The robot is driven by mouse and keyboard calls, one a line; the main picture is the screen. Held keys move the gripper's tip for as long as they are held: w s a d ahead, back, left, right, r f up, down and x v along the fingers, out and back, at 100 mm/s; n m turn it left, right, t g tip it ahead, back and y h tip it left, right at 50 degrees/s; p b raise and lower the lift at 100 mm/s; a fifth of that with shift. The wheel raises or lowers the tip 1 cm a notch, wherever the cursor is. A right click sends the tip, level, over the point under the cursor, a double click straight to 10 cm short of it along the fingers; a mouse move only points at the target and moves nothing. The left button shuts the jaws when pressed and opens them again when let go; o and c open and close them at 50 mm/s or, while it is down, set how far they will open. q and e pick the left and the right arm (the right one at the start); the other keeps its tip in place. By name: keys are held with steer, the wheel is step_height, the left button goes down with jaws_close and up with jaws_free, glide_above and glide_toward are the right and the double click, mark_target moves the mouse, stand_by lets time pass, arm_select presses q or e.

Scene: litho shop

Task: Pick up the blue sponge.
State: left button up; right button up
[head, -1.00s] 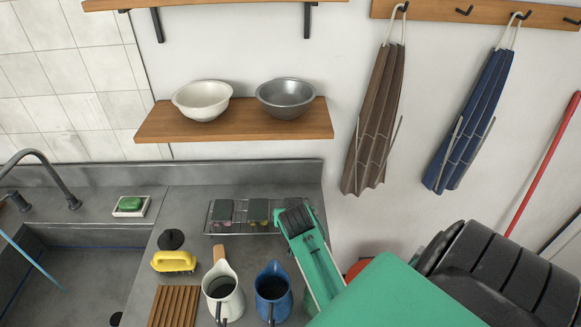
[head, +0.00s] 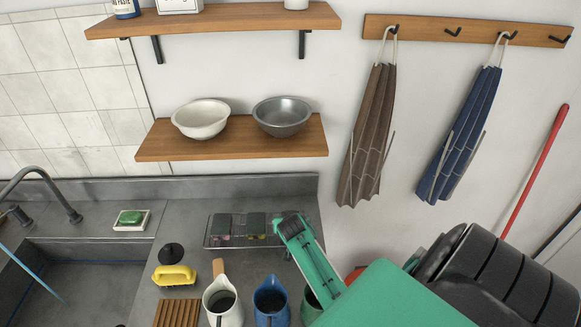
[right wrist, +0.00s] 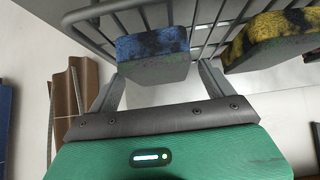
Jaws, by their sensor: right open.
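The blue sponge (right wrist: 153,55), dark blue on one face and grey-green on the other, shows in the right wrist view against the wire rack (right wrist: 200,28). My right gripper (right wrist: 160,84) is open. Its two fingers point toward the rack, one on each side of the sponge's near end, and it is not clamped. In the head view my right gripper (head: 289,226) is over the right end of the rack (head: 212,240) and seems to hide the blue sponge. My left gripper is not in view.
A yellow-and-black sponge (right wrist: 272,40) is close beside the right finger. In the head view, a white pitcher (head: 221,304) and blue pitcher (head: 270,303) stand in front of the rack. A yellow brush (head: 174,275) and a soap dish (head: 131,227) are further left.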

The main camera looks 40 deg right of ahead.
steer(key=shift+w+d+f, duration=0.3)
steer(key=shift+w+f, duration=0.05)
steer(key=shift+f, duration=0.15)
steer(key=c, duration=1.1)
steer(key=shift+o, duration=0.2)
steer(key=shift+r, duration=0.15)
